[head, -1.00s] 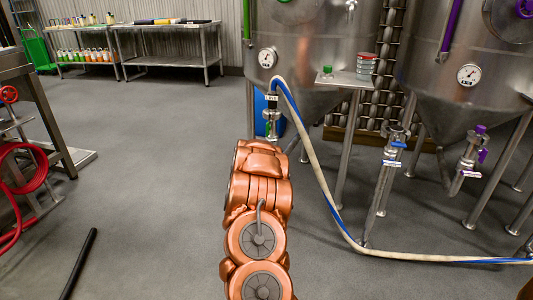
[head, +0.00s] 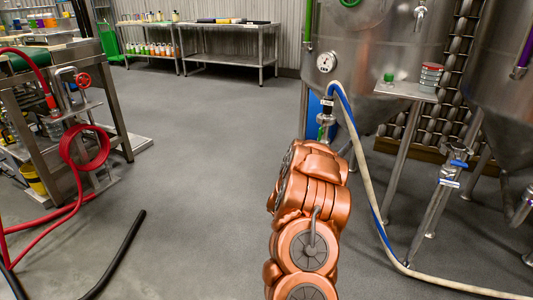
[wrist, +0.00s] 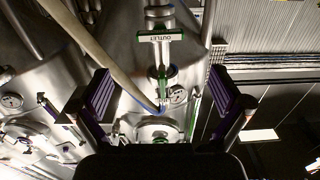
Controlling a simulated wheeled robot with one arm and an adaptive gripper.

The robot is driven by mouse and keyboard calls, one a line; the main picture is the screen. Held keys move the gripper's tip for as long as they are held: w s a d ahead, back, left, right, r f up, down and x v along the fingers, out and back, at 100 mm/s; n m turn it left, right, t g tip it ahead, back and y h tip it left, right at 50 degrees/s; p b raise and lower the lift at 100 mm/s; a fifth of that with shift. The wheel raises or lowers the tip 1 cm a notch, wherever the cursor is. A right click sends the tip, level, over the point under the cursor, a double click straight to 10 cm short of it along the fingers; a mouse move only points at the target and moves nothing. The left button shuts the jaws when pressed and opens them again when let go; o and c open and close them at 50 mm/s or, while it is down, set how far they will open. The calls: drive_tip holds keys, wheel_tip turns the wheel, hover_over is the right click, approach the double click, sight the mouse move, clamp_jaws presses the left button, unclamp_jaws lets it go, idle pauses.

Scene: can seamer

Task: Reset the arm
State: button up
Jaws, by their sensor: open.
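My copper-coloured arm (head: 312,205) reaches up the middle of the head view in front of the steel tanks. My gripper does not show in the head view. In the wrist view, my gripper (wrist: 160,78) has its two dark, purple-edged fingers wide apart. Nothing is between them up close. Behind the gap is the tank (wrist: 120,62) with a green-edged "OUTLET" sign (wrist: 161,37), a pale hose (wrist: 82,36) and a round gauge (wrist: 179,95).
At right in the head view stand steel tanks (head: 370,50), with a small shelf (head: 405,90) holding stacked tins. A white-and-blue hose (head: 372,185) runs to the floor. At left are a steel bench with red hose (head: 85,147) and a black pipe (head: 118,255). Open floor (head: 200,150) lies between.

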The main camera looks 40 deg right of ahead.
drive_tip(key=w+a+r+n+t+y+p, duration=0.25)
drive_tip(key=w+a+r+y+p, duration=0.2)
drive_tip(key=w+a+r, duration=0.35)
drive_tip(key=w+a+r+n+t+y+p, duration=0.1)
drive_tip(key=a+r+n+y+p, duration=0.2)
drive_tip(key=a, duration=0.5)
drive_tip(key=w+a+r+y+p, duration=0.2)
drive_tip(key=a+r+y+p, duration=0.15)
drive_tip(key=a, duration=0.55)
drive_tip(key=w+a+r+n+t+y+p, duration=0.1)
drive_tip(key=a+r+n+y+p, duration=0.1)
drive_tip(key=a+r+p, duration=0.45)
drive_tip(key=s+a+r+n+g+y+p, duration=0.25)
drive_tip(key=s+a+r+p, duration=0.2)
drive_tip(key=s+a, duration=0.5)
drive_tip(key=s+a+r+n+g+y+p, duration=0.25)
drive_tip(key=s+a+r, duration=0.4)
drive_tip(key=a, duration=0.55)
drive_tip(key=s+a+r+g+p, duration=0.1)
drive_tip(key=s+r+g+p, duration=0.2)
drive_tip(key=s, duration=1)
drive_tip(key=s+a+r+n+g+h+p, duration=0.1)
drive_tip(key=s+r+g+p, duration=0.3)
drive_tip(key=s, duration=0.9)
wheel_tip(320, 180, up, 3)
drive_tip(key=a+p, duration=0.1)
drive_tip(key=p, duration=0.1)
drive_tip(key=shift+s+a+p, duration=0.15)
drive_tip(key=shift+a+p, duration=0.05)
drive_tip(key=shift+p, duration=0.15)
